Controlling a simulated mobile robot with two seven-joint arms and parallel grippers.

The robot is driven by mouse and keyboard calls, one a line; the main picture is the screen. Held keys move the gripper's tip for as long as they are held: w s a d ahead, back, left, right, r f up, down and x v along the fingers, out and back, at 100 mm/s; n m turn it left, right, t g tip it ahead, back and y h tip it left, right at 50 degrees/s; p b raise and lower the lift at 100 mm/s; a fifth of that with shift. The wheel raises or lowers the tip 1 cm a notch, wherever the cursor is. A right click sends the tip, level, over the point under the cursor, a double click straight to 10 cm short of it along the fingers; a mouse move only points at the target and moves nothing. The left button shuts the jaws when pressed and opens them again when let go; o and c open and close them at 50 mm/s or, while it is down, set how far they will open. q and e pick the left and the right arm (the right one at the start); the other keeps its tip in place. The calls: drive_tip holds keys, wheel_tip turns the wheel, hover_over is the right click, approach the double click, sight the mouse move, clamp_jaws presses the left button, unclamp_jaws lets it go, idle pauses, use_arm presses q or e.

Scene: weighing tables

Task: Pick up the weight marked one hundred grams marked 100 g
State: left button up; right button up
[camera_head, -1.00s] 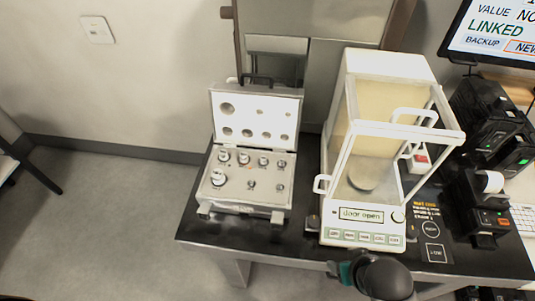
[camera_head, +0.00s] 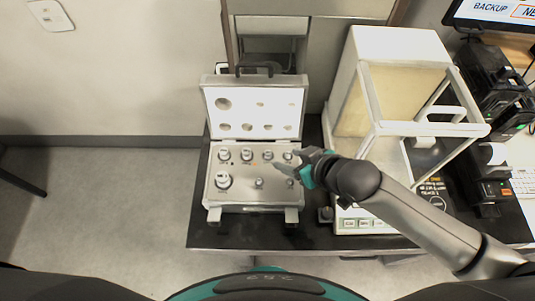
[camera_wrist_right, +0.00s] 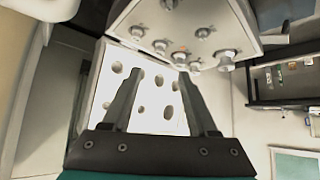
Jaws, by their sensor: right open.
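The open weight case (camera_head: 212,197) holds several silver knobbed weights in two rows. The largest weight (camera_head: 223,181) is at the front left, and a small weight (camera_head: 259,183) is in the front middle. In the back row are a left weight (camera_head: 224,154), one beside it (camera_head: 246,154) and another (camera_head: 267,153). The markings are too small to read, so I cannot tell which is 100 g. My right gripper (camera_head: 286,160) is open and empty above the case's right side, partly covering weights there. In the right wrist view its fingers (camera_wrist_right: 160,78) frame the lid, with weights beyond.
The case lid (camera_head: 255,98) stands open behind the weights. The balance (camera_head: 385,85) with its glass frame stands right of the case, under my right forearm. A printer (camera_head: 485,165) is further right. The black table (camera_head: 250,236) is clear in front of the case.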

sight(269, 153)
drive_tip(key=x, duration=0.4)
drive_tip(key=shift+b, duration=0.35)
drive_tip(key=shift+x, duration=0.75)
use_arm(q)
drive_tip(key=shift+w+a+f+b, duration=0.25)
drive_tip(key=shift+w+f+b, duration=0.05)
drive_tip(key=shift+f, duration=0.2)
drive_tip(key=shift+w+a+f+b, duration=0.25)
drive_tip(key=shift+w+f, duration=0.05)
drive_tip(key=shift+f, duration=0.15)
use_arm(e)
drive_tip(key=shift+x, duration=2.55)
use_arm(q)
drive_tip(key=shift+s, duration=0.1)
use_arm(e)
clamp_jaws()
